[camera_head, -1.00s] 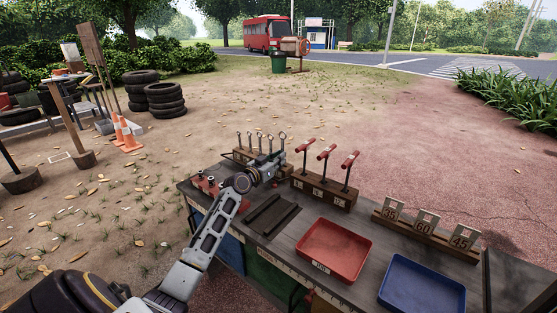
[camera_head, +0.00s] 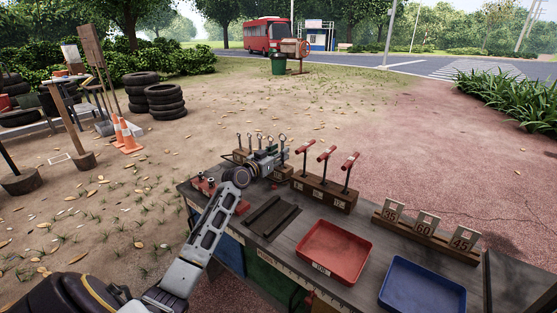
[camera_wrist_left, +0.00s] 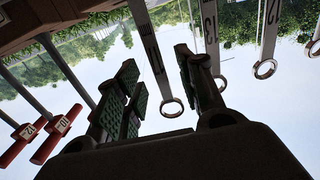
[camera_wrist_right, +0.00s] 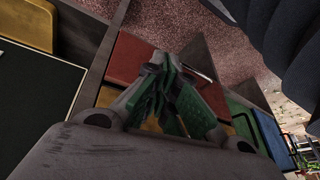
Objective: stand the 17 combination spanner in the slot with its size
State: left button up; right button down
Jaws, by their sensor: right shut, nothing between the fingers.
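Several combination spanners stand ring end up in a wooden rack (camera_head: 241,156) at the table's far left. The spanner at the rack's right end (camera_head: 283,141) also shows in the left wrist view (camera_wrist_left: 155,65), upside down; its mark looks like 17, but I cannot read it surely. My left gripper (camera_head: 274,160) is open, with its fingers on either side of this spanner and gaps visible. The spanner's lower end and slot are hidden. My right gripper (camera_wrist_right: 165,88) is shut and empty, seen only in the right wrist view.
A wooden block with red T-handle tools (camera_head: 326,190) stands just right of the spanner rack. A dark tray (camera_head: 268,217), red tray (camera_head: 334,250), blue tray (camera_head: 422,287) and numbered plates in a rack (camera_head: 427,237) share the table.

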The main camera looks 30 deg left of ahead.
aim_at(282, 134)
pick_arm(q)
jog(key=shift+r, duration=3.4)
jog(key=shift+r, duration=0.15)
pick_arm(e)
jog(key=shift+f, duration=0.1)
